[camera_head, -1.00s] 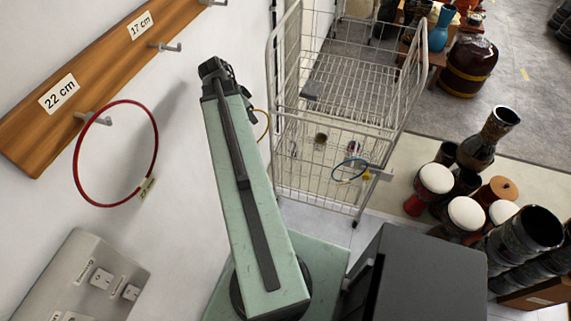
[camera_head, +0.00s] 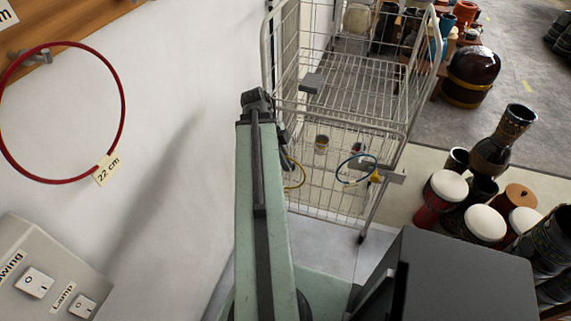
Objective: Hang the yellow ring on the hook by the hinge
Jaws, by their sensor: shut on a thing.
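The yellow ring (camera_head: 302,174) shows as a thin curve just right of my arm's far end. The rest of it is hidden behind the arm. My gripper (camera_head: 284,147) is mostly hidden by my arm; it is shut on the yellow ring, in front of the wire cage trolley (camera_head: 267,55). A grey plate (camera_head: 312,83) sits on the trolley's upper front and another grey bracket (camera_head: 388,177) at its lower right. I cannot tell which part is the hook by the hinge.
A blue ring (camera_head: 341,171) with a yellow tag hangs by the lower right bracket. A red ring (camera_head: 122,112) hangs on a wall peg at left, above a switch box (camera_head: 38,260). Goblet drums (camera_head: 444,186) crowd the right. A dark box (camera_head: 460,275) stands at front.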

